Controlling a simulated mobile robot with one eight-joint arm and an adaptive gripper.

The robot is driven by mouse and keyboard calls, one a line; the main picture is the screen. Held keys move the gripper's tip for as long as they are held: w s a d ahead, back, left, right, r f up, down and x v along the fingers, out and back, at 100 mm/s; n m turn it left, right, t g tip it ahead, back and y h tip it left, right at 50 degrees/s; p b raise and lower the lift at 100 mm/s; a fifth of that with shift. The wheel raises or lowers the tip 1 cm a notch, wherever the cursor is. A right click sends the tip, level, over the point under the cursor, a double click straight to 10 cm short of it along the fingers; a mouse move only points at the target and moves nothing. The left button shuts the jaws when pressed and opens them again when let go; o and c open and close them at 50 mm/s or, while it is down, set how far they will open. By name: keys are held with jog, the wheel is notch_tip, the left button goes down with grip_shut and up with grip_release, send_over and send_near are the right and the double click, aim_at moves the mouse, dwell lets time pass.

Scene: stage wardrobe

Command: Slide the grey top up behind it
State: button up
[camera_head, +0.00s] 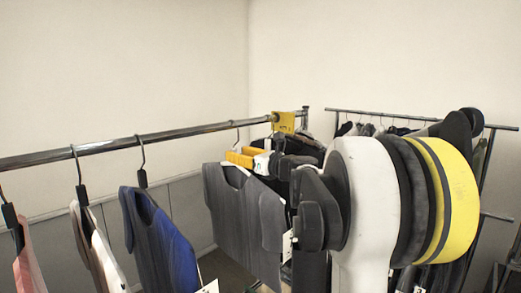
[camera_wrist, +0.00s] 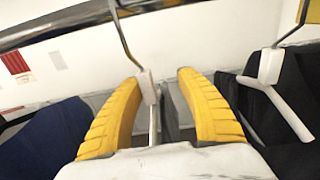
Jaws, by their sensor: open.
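The grey top (camera_head: 235,215) hangs from the near rail (camera_head: 130,143) in the head view, right of the blue-and-grey top (camera_head: 165,245). My gripper (camera_head: 240,157) is at the grey top's hanger, just below the rail. In the wrist view my gripper (camera_wrist: 158,77) is open, with its yellow fingers on either side of a hanger's neck (camera_wrist: 147,88). The neck is nearer the left finger; I cannot tell whether they touch.
A yellow tag (camera_head: 283,122) sits on the rail beyond the grey top. Dark clothes (camera_head: 305,150) hang past it, partly hidden by my arm. In the wrist view a dark garment (camera_wrist: 290,120) hangs close right of my fingers and a navy one (camera_wrist: 45,140) at left.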

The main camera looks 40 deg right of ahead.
jog(key=shift+d, duration=4.7)
jog(key=s+a+b, duration=0.1)
jog(key=s, duration=1.1)
jog(key=shift+s, duration=0.35)
